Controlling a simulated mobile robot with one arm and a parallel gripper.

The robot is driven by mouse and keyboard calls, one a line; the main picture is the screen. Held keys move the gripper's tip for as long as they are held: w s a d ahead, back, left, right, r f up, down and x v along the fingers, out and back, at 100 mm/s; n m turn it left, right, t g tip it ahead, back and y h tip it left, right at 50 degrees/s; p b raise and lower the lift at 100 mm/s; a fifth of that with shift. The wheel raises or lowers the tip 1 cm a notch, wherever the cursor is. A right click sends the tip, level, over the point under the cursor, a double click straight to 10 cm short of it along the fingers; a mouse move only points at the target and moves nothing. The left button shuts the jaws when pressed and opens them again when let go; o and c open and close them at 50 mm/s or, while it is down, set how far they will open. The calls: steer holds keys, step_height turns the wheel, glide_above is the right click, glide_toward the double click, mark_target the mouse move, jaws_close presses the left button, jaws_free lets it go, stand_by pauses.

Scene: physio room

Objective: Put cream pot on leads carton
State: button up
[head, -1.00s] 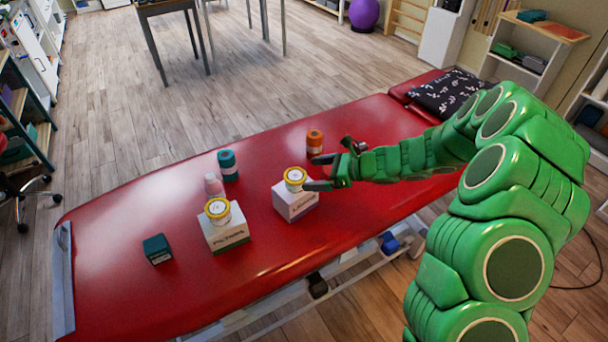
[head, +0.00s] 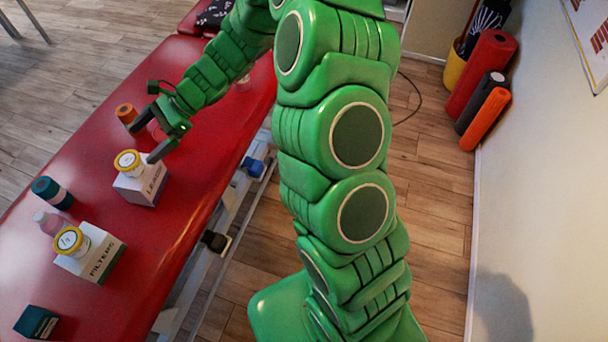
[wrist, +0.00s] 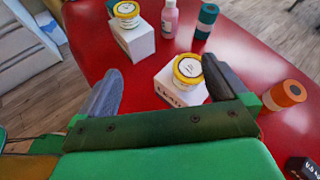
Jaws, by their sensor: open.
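A white pot with a yellow lid (head: 128,161) stands upright on the carton lettered LEADS (head: 147,187). My gripper (head: 152,120) is open beside the pot on the leads carton, with nothing held. In the wrist view, this pot (wrist: 187,68) and its carton (wrist: 170,92) lie beyond my open gripper (wrist: 160,82), close to the right finger, which overlaps the pot's edge in the picture. Contact cannot be told.
The red couch (head: 170,240) carries an orange roll (head: 125,113), a teal roll (head: 52,192), a pink bottle (head: 47,222) and a dark teal box (head: 36,322). Coloured rolls (head: 485,90) lean by the wall.

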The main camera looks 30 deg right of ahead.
steer(key=s+d+r+n+g+h, duration=0.1)
steer(key=s+d+r+n+h, duration=0.3)
steer(key=s, duration=0.5)
steer(key=s+d+r+n+g+h, duration=0.1)
steer(key=s+d+r+n, duration=0.2)
steer(key=s+r+n, duration=0.45)
steer(key=s+d+r+n+t+h, duration=0.1)
steer(key=s+d+h, duration=0.7)
steer(key=s+d, duration=1)
steer(key=shift+d+r+n+t, duration=0.45)
steer(key=shift+d+n, duration=0.25)
steer(key=shift+n, duration=0.35)
steer(key=shift+s, duration=0.1)
